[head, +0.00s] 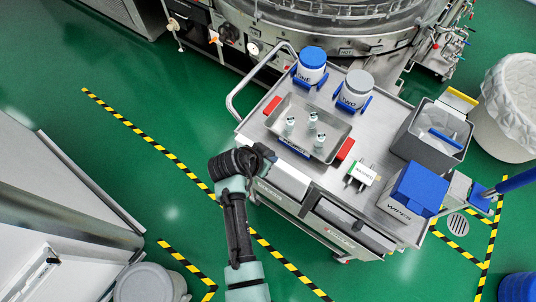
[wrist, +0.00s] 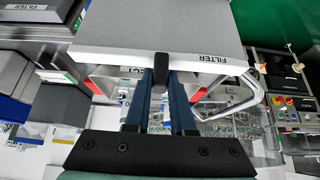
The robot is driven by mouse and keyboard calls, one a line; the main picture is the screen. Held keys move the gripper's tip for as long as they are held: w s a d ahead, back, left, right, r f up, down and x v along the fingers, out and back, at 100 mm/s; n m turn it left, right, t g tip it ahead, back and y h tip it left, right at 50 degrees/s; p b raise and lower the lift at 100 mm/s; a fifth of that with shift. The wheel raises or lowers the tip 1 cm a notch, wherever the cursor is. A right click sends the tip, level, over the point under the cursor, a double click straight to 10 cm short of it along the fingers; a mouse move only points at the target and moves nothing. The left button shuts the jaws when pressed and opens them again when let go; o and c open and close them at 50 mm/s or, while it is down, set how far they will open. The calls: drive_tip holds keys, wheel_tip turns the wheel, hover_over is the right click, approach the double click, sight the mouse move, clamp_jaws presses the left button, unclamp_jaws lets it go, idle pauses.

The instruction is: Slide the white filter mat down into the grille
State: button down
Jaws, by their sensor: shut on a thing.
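My gripper (wrist: 160,82) is shut on the white filter mat (wrist: 120,52), gripping its near edge. The mat is a flat slab with a broad grey-looking face and a white edge marked FILTER. It spans the upper middle of the wrist view and hides what lies behind it. In the head view my gripper (head: 264,160) is at the left corner of the steel cart, and a pale slab (head: 290,181) beside it seems to be the mat. I cannot tell there whether it touches the cart. I cannot make out the mat's grille in either view.
The cart (head: 325,178) carries a tray (head: 300,151) of small vials, two lidded jars (head: 312,60), a grey bin (head: 430,130) and a blue-topped wipes box (head: 415,190). The round washer (head: 330,20) stands behind.

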drive_tip(key=shift+r+p, duration=3.2)
drive_tip(key=shift+r, duration=0.7)
wheel_tip(320, 180, up, 8)
drive_tip(key=p, duration=0.4)
drive_tip(key=shift+p, duration=0.3)
wheel_tip(320, 180, up, 8)
drive_tip(key=shift+f, duration=0.15)
